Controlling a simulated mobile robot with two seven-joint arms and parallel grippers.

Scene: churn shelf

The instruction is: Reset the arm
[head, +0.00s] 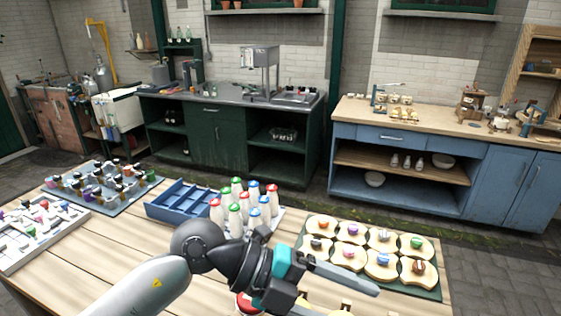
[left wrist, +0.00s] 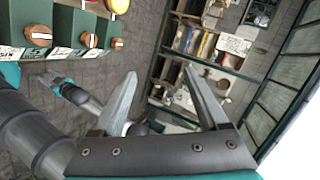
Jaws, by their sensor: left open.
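My left gripper (head: 345,283) reaches in from the lower left of the head view, over the front of the wooden table (head: 125,235). Its fingers point right, close to the green tray (head: 432,292). In the left wrist view the left gripper (left wrist: 160,75) has its two fingers apart with nothing between them. Part of another of my arms (left wrist: 75,92) seems to show at the left of that view; its jaws are too small to tell.
Several white bottles (head: 216,213) with coloured caps stand beside a blue divided crate (head: 180,201). Round wooden pieces with coloured knobs (head: 353,231) lie on the green tray. Two trays of small items (head: 100,185) (head: 38,230) sit at the left. Workbenches stand behind.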

